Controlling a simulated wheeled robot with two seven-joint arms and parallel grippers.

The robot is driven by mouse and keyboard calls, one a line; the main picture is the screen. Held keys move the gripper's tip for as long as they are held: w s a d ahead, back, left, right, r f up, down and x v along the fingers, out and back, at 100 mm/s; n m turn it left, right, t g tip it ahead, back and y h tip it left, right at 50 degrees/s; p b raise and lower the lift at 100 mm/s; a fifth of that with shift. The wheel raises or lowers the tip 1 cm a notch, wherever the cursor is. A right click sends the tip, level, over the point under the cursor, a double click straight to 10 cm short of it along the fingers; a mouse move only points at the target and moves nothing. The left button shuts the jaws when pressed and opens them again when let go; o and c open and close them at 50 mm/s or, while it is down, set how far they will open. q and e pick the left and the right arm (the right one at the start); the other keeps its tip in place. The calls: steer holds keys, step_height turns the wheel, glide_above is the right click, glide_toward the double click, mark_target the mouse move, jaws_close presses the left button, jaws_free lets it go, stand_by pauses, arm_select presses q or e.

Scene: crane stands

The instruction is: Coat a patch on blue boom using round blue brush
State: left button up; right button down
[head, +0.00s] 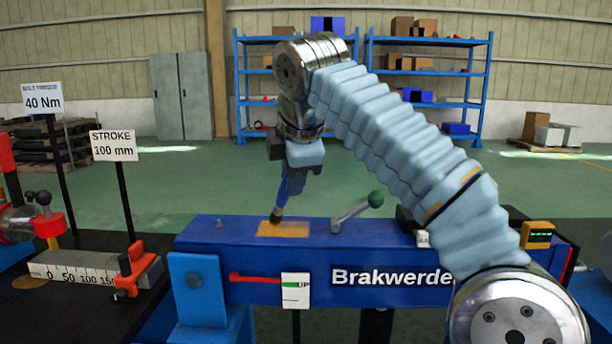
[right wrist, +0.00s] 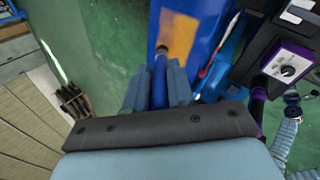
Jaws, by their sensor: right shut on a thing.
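My right gripper (head: 290,176) is above the boom and shut on the round blue brush (head: 282,191). Whether the bristles touch the surface I cannot tell. My left gripper is not in view.
A lever with a green knob (head: 375,199) rises from the boom right of the patch. A yellow meter (head: 537,235) sits at the boom's right end. Left are a "STROKE 100 mm" sign (head: 113,146) and a scale with a red clamp (head: 132,268). Blue shelves stand far behind.

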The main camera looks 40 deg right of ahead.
steer(key=s+d, duration=0.4)
steer(key=d, duration=0.1)
steer(key=shift+s+d, duration=0.35)
steer(key=shift+s, duration=0.05)
stand_by(0.3)
step_height(320, 180, up, 6)
steer(key=shift+f, duration=0.1)
stand_by(0.5)
